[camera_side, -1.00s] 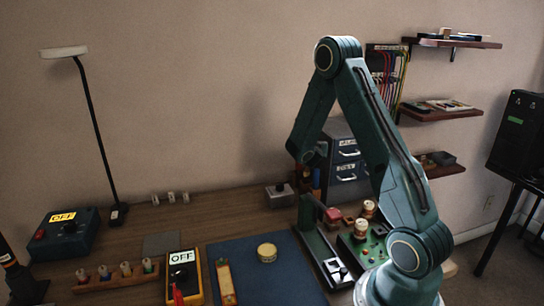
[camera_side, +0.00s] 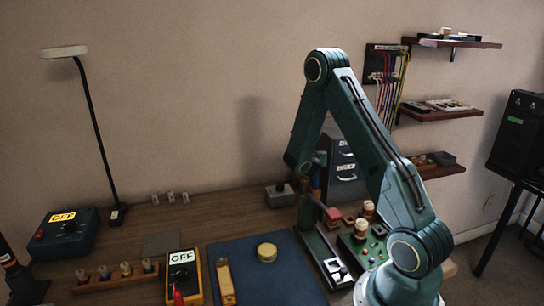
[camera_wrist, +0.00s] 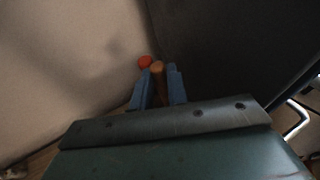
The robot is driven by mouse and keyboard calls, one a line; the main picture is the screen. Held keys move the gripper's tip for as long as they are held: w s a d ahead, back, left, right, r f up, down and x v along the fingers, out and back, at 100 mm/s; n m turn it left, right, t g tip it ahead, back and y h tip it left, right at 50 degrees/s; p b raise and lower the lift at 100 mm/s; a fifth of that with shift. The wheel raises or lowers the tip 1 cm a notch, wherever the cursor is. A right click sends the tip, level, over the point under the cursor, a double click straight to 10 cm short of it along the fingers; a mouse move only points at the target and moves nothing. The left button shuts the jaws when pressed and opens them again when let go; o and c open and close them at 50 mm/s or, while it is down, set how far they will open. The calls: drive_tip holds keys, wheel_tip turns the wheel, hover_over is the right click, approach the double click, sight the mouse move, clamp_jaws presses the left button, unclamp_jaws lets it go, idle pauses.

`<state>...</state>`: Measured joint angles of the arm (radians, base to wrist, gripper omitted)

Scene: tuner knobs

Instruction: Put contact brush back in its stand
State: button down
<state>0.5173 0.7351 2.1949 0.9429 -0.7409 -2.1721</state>
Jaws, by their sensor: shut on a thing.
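My gripper (camera_wrist: 159,90) shows two blue fingers in the wrist view, shut on a slim brown piece with a rounded orange-brown end (camera_wrist: 157,68), which I take for the contact brush. Its lower part is hidden behind my wrist. A round red end (camera_wrist: 145,61) shows just left of it, beyond the left finger; I cannot tell whether it touches. In the side view my wrist hangs low at the back of the bench, in front of the drawer cabinet, and hides most of the gripper and brush. I cannot make out the brush's stand clearly.
A grey drawer cabinet (camera_side: 347,172) stands close behind my wrist. A grey box with a knob (camera_side: 280,195) is just left of it. The green board with knobs (camera_side: 362,250) and a blue mat (camera_side: 270,281) lie in front.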

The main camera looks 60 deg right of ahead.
drive_tip(key=shift+f, duration=1.4)
drive_tip(key=shift+s+a+f, duration=0.1)
drive_tip(key=shift+s+f, duration=0.05)
drive_tip(key=shift+f, duration=0.45)
drive_tip(key=shift+s+f, duration=0.1)
drive_tip(key=shift+f, duration=0.5)
drive_tip(key=c, duration=1.3)
unclamp_jaws()
drive_tip(key=shift+a, duration=0.15)
drive_tip(key=r+v, duration=0.2)
drive_tip(key=v, duration=0.9)
drive_tip(key=shift+r, duration=0.25)
